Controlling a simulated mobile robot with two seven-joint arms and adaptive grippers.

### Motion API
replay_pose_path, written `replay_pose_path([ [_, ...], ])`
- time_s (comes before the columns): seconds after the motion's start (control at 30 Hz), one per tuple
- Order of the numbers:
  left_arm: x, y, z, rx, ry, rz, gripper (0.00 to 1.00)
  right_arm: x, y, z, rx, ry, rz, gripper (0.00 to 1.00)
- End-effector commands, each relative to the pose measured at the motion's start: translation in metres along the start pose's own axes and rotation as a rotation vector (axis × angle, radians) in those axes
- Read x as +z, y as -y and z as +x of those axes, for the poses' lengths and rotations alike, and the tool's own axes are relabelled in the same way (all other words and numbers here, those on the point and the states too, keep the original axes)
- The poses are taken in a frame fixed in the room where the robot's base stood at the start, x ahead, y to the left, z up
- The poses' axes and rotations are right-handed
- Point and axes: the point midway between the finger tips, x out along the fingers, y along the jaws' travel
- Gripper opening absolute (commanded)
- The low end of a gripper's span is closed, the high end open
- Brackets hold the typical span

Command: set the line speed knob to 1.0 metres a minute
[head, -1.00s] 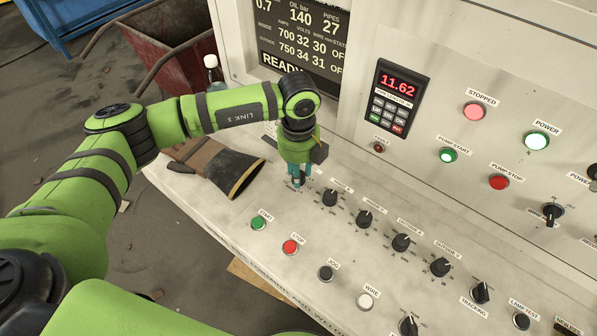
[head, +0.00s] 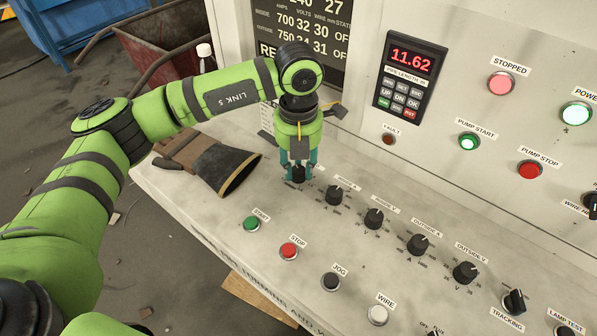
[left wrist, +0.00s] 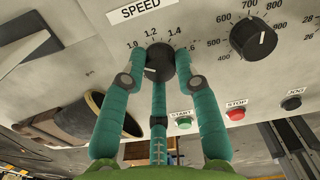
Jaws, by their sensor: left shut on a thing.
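The line speed knob is a round black knob under a SPEED label in the left wrist view (left wrist: 160,62), with 1.0, 1.2, 1.4 and 1.6 printed around its top. A white mark on it shows at its lower left, below the 1.0 side; the exact value is hard to read, as a finger covers part of the scale. My left gripper (head: 299,172) points down over the knob, at the left end of the knob row in the head view (head: 298,176). Its teal fingers are shut on the knob, also in the left wrist view (left wrist: 158,80). My right gripper is out of view.
The INSIDE A knob (head: 334,195) stands close to the right, with more knobs beyond. The START (head: 251,224) and STOP (head: 289,251) buttons are in front. A glove (head: 222,166) lies left on the panel. The upright panel with a keypad (head: 409,85) rises behind.

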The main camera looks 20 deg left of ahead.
Motion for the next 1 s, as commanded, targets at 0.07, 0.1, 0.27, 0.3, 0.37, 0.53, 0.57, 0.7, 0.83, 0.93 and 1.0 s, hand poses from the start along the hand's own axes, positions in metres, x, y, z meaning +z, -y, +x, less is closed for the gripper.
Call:
replay_pose_path([
  [0.07,-0.001,0.0,0.004,0.001,-0.002,0.045,0.0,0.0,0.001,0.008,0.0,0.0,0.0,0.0],
  [0.1,-0.001,0.0,0.004,0.001,-0.002,0.065,0.0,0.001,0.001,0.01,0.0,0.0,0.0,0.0],
  [0.27,-0.001,0.0,0.003,0.002,-0.003,0.127,0.0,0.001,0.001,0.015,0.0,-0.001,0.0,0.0],
  [0.3,-0.001,0.0,0.002,0.002,-0.003,0.138,0.0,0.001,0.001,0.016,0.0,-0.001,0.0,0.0],
  [0.37,-0.001,0.0,0.002,0.002,-0.003,0.15,0.0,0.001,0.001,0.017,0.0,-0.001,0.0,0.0],
  [0.53,-0.001,0.0,0.001,0.001,-0.004,0.17,0.0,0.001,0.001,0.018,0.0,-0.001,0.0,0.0],
  [0.57,-0.001,0.0,0.001,0.001,-0.004,0.171,0.0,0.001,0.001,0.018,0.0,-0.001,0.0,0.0],
  [0.7,-0.001,0.0,0.001,0.001,-0.005,0.172,0.0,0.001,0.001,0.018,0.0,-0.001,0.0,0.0],
  [0.83,-0.001,0.0,0.001,0.001,-0.005,0.172,0.0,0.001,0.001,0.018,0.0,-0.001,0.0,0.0],
  [0.93,-0.001,0.0,0.001,0.001,-0.005,0.171,0.43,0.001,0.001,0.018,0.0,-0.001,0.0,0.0],
  [1.0,-0.001,0.0,0.001,0.001,-0.004,0.171,0.56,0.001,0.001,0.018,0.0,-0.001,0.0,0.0],
])
